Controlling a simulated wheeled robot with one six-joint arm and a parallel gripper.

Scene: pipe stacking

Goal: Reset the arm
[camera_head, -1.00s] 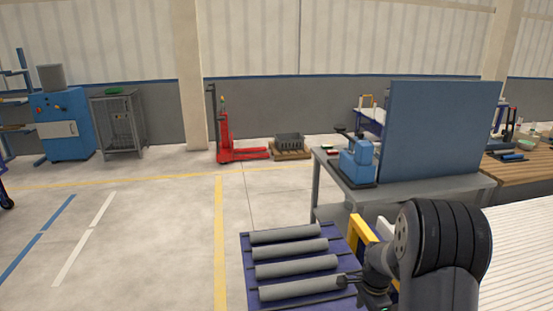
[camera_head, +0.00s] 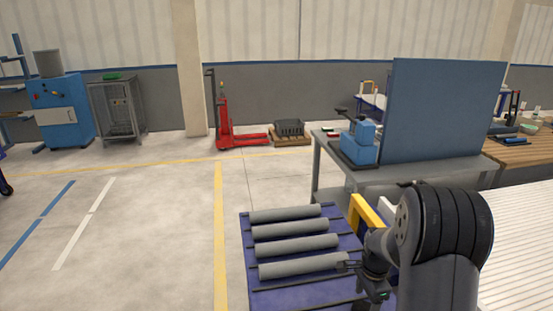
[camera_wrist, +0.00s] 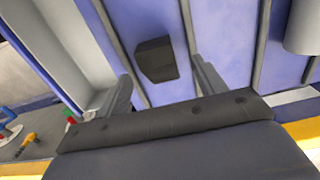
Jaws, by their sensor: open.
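Several grey pipes (camera_head: 290,230) lie side by side, apart from one another, on a blue rack (camera_head: 262,284) in the head view. My gripper (camera_head: 347,266) is small and dark there, by the right end of the nearest pipe (camera_head: 302,265). In the wrist view my gripper (camera_wrist: 160,72) has its two fingers spread, with nothing held between them. A dark block (camera_wrist: 155,58) on the blue rack surface shows beyond the gap. A grey pipe (camera_wrist: 305,25) shows at the top right of the wrist view, clear of the fingers.
A grey workbench (camera_head: 430,170) with a blue machine (camera_head: 358,143) and a blue panel (camera_head: 443,110) stands behind the rack. A yellow part (camera_head: 365,215) is close to my arm. A red pallet jack (camera_head: 228,135) stands farther back. The floor at left is open.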

